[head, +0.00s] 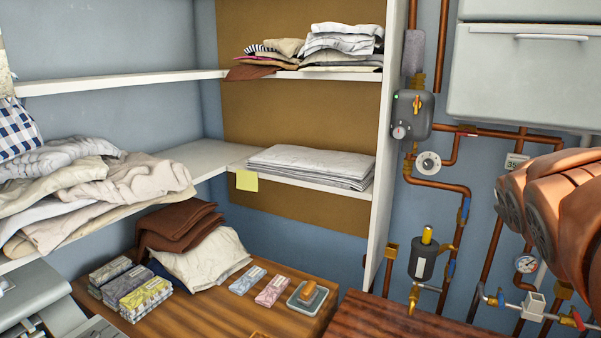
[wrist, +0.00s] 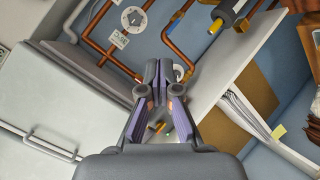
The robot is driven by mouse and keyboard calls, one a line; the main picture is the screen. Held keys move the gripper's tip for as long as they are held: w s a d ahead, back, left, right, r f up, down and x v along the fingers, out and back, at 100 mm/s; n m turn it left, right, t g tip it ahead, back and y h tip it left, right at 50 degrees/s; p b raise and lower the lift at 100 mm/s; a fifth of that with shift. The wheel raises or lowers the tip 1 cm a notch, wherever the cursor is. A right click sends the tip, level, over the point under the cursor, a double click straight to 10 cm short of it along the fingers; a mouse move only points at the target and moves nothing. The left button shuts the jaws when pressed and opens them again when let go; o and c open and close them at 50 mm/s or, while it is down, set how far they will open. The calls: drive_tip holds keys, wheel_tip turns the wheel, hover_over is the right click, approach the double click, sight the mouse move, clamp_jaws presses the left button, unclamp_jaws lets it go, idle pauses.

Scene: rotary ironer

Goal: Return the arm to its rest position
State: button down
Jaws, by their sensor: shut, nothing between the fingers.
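My gripper (wrist: 160,92) shows in the wrist view, with its fingers together and nothing between them. It is in free air and touches nothing that I can see. The wall with copper pipes and the shelf panel lie beyond it. In the head view, an orange-brown part of my arm (head: 570,205) is at the right edge, in front of the pipes. The gripper itself is outside the head view.
A wooden counter (head: 215,300) holds folded cloths, small packets and a soap dish (head: 307,297). Shelves with linens (head: 310,165) stand at the left and centre. A white cabinet (head: 530,75) hangs upper right; it also shows in the wrist view (wrist: 60,110). Pipes and valves (head: 425,185) line the wall.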

drive_tip(key=s+a+f+m+g+y, duration=0.1)
drive_tip(key=s+a+f+g+y, duration=0.25)
drive_tip(key=s+a+f, duration=0.6)
drive_tip(key=s+a+f+m+g+y, duration=0.1)
drive_tip(key=s+a+f+g+y, duration=0.45)
drive_tip(key=f, duration=0.75)
drive_tip(key=s+a+f+g+h, duration=0.1)
drive_tip(key=s+a+f, duration=0.3)
drive_tip(key=s+a, duration=0.4)
drive_tip(key=shift+s+a+g, duration=0.15)
drive_tip(key=shift+s+g, duration=0.55)
drive_tip(key=shift+s, duration=0.45)
